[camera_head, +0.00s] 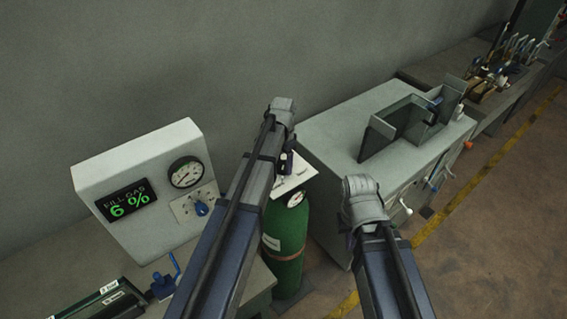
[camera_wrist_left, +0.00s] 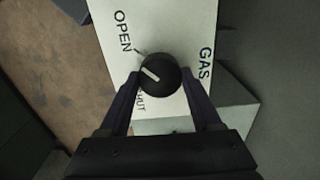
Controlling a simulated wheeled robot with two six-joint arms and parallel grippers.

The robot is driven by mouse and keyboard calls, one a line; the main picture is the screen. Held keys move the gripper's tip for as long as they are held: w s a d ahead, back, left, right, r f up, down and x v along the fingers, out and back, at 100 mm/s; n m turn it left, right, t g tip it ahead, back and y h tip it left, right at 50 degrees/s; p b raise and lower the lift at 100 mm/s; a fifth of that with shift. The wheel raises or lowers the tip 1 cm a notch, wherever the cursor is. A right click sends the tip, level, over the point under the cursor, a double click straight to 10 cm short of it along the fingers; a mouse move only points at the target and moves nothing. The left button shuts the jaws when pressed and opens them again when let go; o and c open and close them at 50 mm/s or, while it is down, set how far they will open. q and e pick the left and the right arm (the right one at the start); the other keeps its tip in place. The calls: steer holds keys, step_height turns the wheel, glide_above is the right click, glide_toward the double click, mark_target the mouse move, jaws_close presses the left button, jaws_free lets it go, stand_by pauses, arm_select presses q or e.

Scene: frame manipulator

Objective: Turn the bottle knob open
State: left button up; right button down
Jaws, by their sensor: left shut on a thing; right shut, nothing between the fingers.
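The black round knob (camera_wrist_left: 161,74) sits on a white plate (camera_wrist_left: 178,25) marked OPEN, SHUT and GAS in the left wrist view. Its white line points left and slightly up, between OPEN and SHUT. My left gripper (camera_wrist_left: 163,82) is shut on the knob, one finger on each side. In the head view my left gripper (camera_head: 287,165) reaches down to the white plate (camera_head: 295,180) on top of the green bottle (camera_head: 289,240); the knob is hidden there. My right gripper (camera_head: 362,200) is right of the bottle, empty, its fingertips not clearly visible.
A grey cabinet (camera_head: 325,125) with a holder on top stands at the right, close to the bottle.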

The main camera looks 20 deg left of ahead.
mark_target(283, 165)
arm_select(q)
steer(key=o, duration=1.4)
steer(key=shift+c, duration=0.2)
steer(key=shift+r, duration=0.15)
step_height(283, 165, up, 8)
steer(key=p, duration=0.8)
steer(key=shift+f, duration=0.2)
